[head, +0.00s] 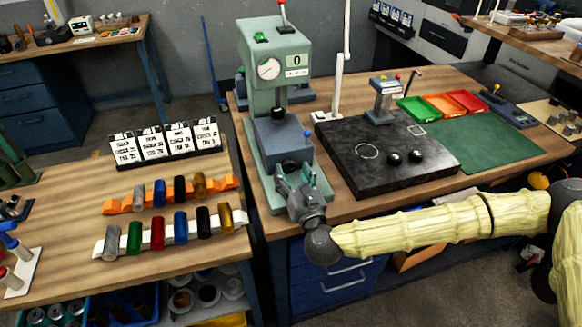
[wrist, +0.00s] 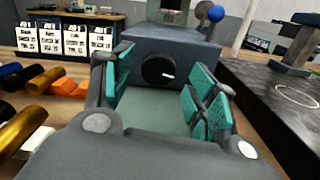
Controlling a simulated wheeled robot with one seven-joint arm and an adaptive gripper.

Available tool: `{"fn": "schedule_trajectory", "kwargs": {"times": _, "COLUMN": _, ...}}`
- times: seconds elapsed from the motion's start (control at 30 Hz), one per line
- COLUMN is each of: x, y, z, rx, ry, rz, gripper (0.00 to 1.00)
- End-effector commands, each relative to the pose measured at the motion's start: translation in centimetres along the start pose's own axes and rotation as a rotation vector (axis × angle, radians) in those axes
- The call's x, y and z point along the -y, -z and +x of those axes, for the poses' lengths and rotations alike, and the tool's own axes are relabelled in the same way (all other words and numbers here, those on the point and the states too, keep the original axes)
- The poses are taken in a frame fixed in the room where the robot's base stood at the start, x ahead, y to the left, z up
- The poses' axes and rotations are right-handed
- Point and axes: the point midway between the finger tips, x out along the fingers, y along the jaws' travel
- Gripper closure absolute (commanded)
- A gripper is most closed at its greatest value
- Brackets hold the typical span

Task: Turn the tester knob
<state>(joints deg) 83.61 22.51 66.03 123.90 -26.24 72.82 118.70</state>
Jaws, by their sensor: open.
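The tester (head: 262,120) is a green upright machine with a round dial gauge, a display reading 0 and a blue-grey lower block (head: 283,143). In the wrist view, the knob (wrist: 158,71) is a dark round disc with a short white mark on the block's front face. The mark points roughly to the right. Nothing is between the fingers.
A lever with a blue ball (wrist: 215,13) stands at the block's right. The black surface plate (head: 380,150) with two black balls lies to the right. Racks of coloured cylinders (head: 170,195) and white cards (head: 165,142) stand on the left bench.

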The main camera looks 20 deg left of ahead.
Motion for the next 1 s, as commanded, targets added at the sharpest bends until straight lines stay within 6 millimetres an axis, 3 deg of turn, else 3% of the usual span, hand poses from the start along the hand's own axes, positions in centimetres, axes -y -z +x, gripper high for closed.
{"fn": "schedule_trajectory", "kwargs": {"times": 0.2, "x": 0.0, "y": -0.1, "z": 1.6, "rx": -0.001, "ry": -0.001, "rz": 0.0, "gripper": 0.42}}
{"fn": "schedule_trajectory", "kwargs": {"times": 0.53, "x": 0.0, "y": 0.0, "z": 1.8, "rx": 0.0, "ry": -0.001, "rz": 0.0, "gripper": 0.42}}
{"fn": "schedule_trajectory", "kwargs": {"times": 0.77, "x": 0.0, "y": 0.0, "z": 1.8, "rx": 0.0, "ry": -0.001, "rz": 0.0, "gripper": 0.84}}
{"fn": "schedule_trajectory", "kwargs": {"times": 1.0, "x": 0.1, "y": 0.3, "z": 1.8, "rx": 0.0, "ry": 0.0, "rz": 0.016, "gripper": 0.86}}
